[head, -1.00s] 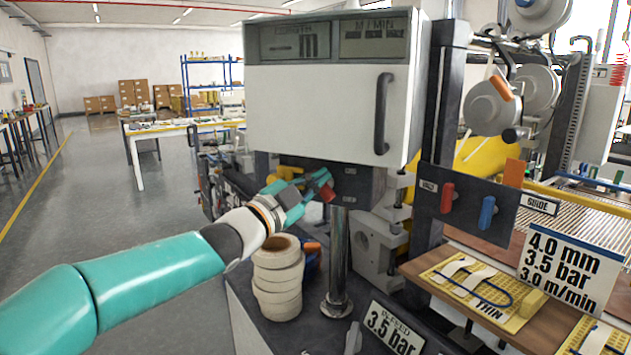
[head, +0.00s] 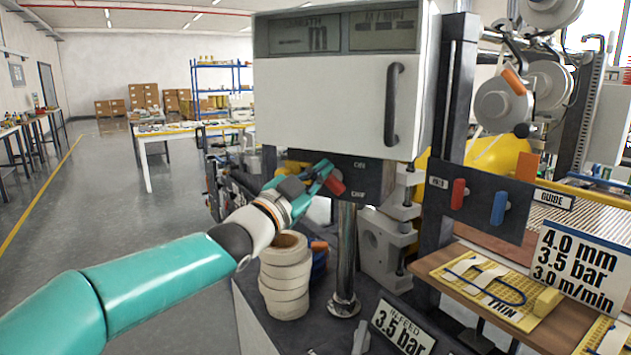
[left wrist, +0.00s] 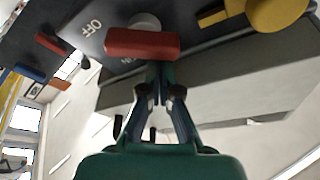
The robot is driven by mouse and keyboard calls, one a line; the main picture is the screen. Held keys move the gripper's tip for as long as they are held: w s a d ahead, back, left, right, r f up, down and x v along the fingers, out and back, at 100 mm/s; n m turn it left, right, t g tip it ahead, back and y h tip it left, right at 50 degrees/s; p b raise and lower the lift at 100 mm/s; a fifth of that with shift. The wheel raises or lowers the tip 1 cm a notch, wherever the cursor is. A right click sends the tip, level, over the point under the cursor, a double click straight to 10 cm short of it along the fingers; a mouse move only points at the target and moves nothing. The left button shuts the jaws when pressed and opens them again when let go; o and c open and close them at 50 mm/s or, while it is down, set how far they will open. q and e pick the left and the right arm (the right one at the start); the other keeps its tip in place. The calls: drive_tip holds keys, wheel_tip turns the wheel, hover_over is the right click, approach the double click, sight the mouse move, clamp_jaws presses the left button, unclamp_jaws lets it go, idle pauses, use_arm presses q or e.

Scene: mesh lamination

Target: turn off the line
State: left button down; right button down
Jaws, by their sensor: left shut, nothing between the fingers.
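A red knob (head: 337,186) sits on the dark switch panel (head: 345,167) under the white cabinet, with ON printed above and OFF below, to its right. In the left wrist view the red knob (left wrist: 142,43) is a bar across the picture, with OFF at its upper left and the ON label partly covered. My left gripper (head: 322,174) is at the knob's left side in the head view. In the left wrist view its fingers (left wrist: 160,72) are together, empty, with tips at the bar's lower edge; whether they touch cannot be told. My right gripper is not in view.
The white cabinet (head: 330,105) with a dark handle overhangs the panel. A metal post (head: 345,260) stands below it, beside a stack of tape rolls (head: 285,278). Another red lever (head: 458,194) and a blue lever (head: 500,208) are on a panel to the right.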

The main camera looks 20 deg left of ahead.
use_arm(q)
drive_tip(key=n+y+b, duration=0.1)
drive_tip(key=n+b, duration=0.1)
drive_tip(key=a+n+t+y+b, duration=0.1)
drive_tip(key=n+b, duration=0.1)
drive_tip(key=n, duration=0.1)
drive_tip(key=f+n+y+b, duration=0.1)
drive_tip(key=n+b, duration=0.1)
drive_tip(key=n, duration=0.1)
drive_tip(key=shift+w+a+t, duration=0.15)
drive_tip(key=shift+t, duration=0.15)
drive_tip(key=shift+b, duration=0.35)
drive_tip(key=shift+f, duration=0.1)
